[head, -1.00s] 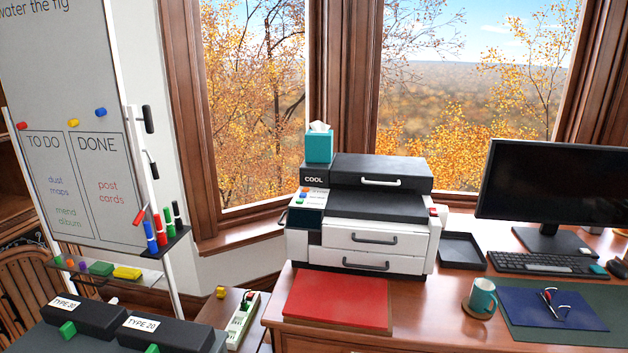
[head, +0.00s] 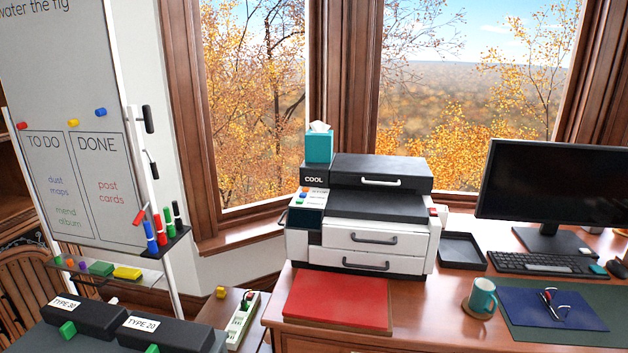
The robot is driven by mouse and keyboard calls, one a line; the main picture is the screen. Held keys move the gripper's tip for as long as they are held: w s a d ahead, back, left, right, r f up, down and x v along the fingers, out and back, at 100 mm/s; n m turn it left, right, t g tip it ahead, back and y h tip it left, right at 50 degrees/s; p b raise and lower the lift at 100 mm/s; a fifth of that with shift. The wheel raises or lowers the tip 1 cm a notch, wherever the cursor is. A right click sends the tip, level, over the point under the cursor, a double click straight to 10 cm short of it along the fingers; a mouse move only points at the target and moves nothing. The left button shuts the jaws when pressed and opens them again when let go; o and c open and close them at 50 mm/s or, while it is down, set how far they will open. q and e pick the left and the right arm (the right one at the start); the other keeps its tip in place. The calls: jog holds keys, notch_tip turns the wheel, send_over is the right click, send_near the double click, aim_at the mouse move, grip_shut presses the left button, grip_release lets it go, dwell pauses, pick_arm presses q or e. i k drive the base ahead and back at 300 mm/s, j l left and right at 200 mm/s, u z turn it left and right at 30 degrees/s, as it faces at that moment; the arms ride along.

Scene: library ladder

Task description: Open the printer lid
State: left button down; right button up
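The printer (head: 360,240) stands on the wooden desk, white with black upper parts. Its black lid (head: 381,171) lies flat and shut on top, with a white bar handle (head: 380,182) on its front edge. A control panel (head: 308,196) with coloured buttons is at the printer's left, under the word COOL. Two white drawers with dark handles are on the front, both shut. A teal tissue box (head: 319,147) stands at the top left, beside the lid; I cannot tell whether it touches the lid. Neither of my grippers is in view.
A whiteboard (head: 62,110) and black boxes (head: 151,334) are at the left.

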aim_at(348, 169)
jog(key=z, duration=1.3)
jog(key=i+j, duration=0.1)
jog(key=i, duration=0.45)
jog(key=i+j, duration=0.1)
jog(key=i, duration=0.45)
